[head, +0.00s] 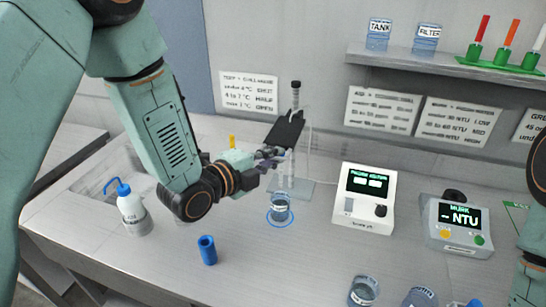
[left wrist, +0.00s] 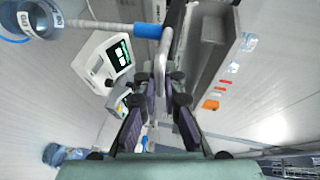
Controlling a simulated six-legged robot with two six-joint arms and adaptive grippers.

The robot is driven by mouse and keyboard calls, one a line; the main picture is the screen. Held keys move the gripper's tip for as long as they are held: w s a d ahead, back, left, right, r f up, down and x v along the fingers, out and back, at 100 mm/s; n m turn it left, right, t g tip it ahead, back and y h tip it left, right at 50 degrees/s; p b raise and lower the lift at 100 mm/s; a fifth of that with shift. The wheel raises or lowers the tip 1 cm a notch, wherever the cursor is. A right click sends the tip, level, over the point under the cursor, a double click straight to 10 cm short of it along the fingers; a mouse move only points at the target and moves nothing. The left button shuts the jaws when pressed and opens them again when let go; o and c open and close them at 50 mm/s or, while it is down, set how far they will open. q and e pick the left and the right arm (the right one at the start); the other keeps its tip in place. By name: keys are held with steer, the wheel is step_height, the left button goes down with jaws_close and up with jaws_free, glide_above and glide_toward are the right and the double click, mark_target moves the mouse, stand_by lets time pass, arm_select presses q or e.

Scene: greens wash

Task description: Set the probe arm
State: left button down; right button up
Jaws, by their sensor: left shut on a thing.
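The probe arm (head: 285,130) is a dark bar on an upright threaded post (head: 296,90) above a clear base plate (head: 300,190). My left gripper (head: 272,158) reaches in from the left and is shut on the probe arm, just below the dark bar. The left wrist view shows its fingers (left wrist: 160,100) closed around a grey bent piece. A pale probe with a blue band (left wrist: 147,30) lies beyond them. A beaker of blue liquid (head: 280,207) stands inside a blue ring below the gripper. My right gripper is out of view.
A white meter (head: 364,200) and a grey NTU meter (head: 458,225) stand to the right. A wash bottle (head: 131,208) and blue cylinder (head: 207,250) stand at the left. More beakers (head: 363,291) are at the front. A shelf (head: 400,56) hangs behind.

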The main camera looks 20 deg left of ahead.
arm_select(q)
steer(key=shift+w+r, duration=0.2)
steer(key=shift+r, duration=0.2)
steer(key=c, duration=1.5)
jaws_free()
steer(key=shift+s+a, duration=0.1)
steer(key=shift+s, duration=0.05)
steer(key=shift+o, duration=0.3)
steer(key=shift+f, duration=0.1)
steer(key=v, duration=1.1)
steer(key=shift+s+a, duration=0.2)
steer(key=shift+s, duration=0.15)
steer(key=shift+s, duration=0.1)
